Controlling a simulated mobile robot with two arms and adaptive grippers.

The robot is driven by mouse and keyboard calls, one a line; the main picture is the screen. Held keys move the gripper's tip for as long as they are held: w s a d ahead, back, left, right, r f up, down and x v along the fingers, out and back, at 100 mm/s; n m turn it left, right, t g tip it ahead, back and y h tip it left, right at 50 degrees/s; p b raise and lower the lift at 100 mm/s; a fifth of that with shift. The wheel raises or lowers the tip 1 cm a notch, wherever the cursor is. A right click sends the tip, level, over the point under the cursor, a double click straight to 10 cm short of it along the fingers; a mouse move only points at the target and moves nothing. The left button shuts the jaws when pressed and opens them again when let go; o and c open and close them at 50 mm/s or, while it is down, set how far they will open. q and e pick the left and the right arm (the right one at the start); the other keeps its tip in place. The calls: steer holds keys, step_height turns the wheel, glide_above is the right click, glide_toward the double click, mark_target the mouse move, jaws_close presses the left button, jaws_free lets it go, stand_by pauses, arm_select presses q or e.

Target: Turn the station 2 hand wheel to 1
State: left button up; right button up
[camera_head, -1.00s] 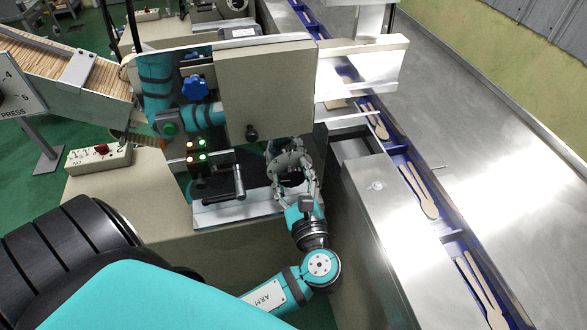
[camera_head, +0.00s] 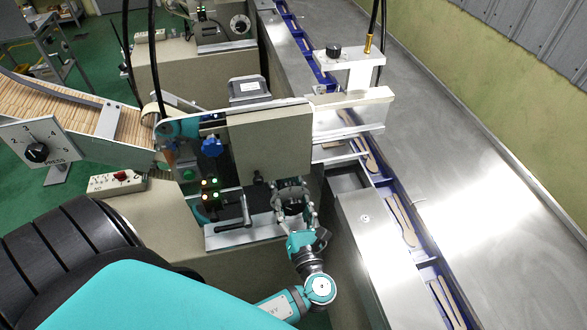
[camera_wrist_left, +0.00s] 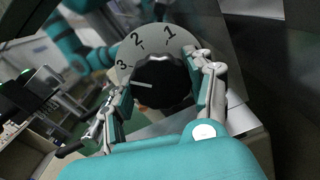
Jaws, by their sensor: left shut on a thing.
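The hand wheel is a black ribbed knob (camera_wrist_left: 160,82) on a pale round dial plate (camera_wrist_left: 205,40) in the left wrist view. The plate shows 1, 2 and 3. The knob's white mark points left in that view, just below the 3 and away from the 1. My left gripper (camera_wrist_left: 160,90) is shut on the knob, with one finger on each side. My right gripper is not in view.
A crank handle (camera_head: 246,211) and lit lamps (camera_head: 210,190) are close to the left of my gripper. A conveyor with wooden sticks (camera_head: 402,220) runs along the right. A PRESS dial (camera_head: 37,153) and a button box (camera_head: 117,182) stand at left.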

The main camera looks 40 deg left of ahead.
arm_select(q)
steer(key=m+p, duration=1.1)
steer(key=p, duration=0.1)
steer(key=shift+r+m, duration=0.3)
steer(key=shift+m, duration=0.1)
steer(key=shift+f+m, duration=0.1)
steer(key=shift+m, duration=0.4)
steer(key=shift+f+m+p, duration=0.2)
steer(key=shift+m+p, duration=0.1)
steer(key=shift+m, duration=0.1)
steer(key=o, duration=1)
